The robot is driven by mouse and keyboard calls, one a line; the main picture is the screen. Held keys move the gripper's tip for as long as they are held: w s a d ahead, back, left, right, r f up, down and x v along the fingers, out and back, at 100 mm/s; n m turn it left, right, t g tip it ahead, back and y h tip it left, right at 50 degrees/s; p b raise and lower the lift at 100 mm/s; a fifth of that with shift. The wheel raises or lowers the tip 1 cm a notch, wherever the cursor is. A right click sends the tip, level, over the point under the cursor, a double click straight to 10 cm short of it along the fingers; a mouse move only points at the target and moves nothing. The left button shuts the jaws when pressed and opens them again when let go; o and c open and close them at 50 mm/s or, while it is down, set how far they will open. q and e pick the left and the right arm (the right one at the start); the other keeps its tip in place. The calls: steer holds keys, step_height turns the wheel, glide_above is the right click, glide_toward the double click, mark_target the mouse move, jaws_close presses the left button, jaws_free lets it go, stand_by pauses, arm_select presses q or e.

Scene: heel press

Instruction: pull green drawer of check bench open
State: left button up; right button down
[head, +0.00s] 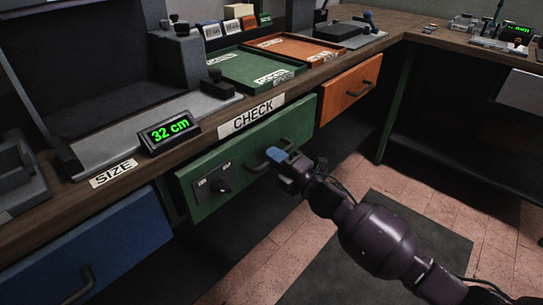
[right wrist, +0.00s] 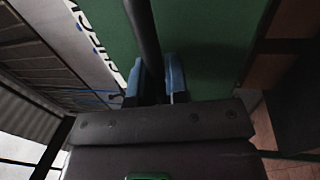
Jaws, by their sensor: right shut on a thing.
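The green drawer (head: 237,160) sits in the bench under the CHECK label (head: 252,117). Its front looks about level with the bench front in the head view; any gap at its top is too dark to tell. It has a dark bar handle (head: 258,165) at its right and a small dark knob plate (head: 217,183) at its left. My right gripper (head: 283,160), with blue fingertips, is shut on the handle. In the right wrist view the dark handle bar (right wrist: 143,40) runs between the two blue fingers (right wrist: 160,78). My left gripper is not in view.
A blue drawer (head: 100,245) is at the left and an orange drawer (head: 347,90) at the right. On the bench top are a green tray (head: 250,66), an orange tray and a 32 cm display (head: 170,131). The floor in front has a dark mat (head: 420,230).

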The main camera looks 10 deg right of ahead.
arm_select(q)
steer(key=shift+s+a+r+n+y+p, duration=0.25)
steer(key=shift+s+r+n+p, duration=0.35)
steer(key=shift+p, duration=1.4)
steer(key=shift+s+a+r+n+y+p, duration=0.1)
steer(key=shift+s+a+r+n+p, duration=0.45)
steer(key=shift+p, duration=1.4)
arm_select(e)
steer(key=r+v, duration=0.3)
steer(key=v, duration=1.2)
steer(key=s+r+v, duration=0.1)
steer(key=r+v, duration=0.2)
steer(key=v, duration=1.2)
steer(key=shift+s+d+f, duration=0.2)
steer(key=shift+s+d, duration=0.05)
steer(key=shift+d, duration=0.35)
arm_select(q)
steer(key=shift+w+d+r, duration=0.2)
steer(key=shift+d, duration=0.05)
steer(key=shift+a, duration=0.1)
arm_select(e)
steer(key=c, duration=1.1)
jaws_free()
steer(key=shift+c, duration=0.2)
steer(key=shift+s+d, duration=0.1)
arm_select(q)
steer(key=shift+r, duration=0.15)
arm_select(e)
steer(key=v, duration=1)
steer(key=shift+s+d, duration=0.2)
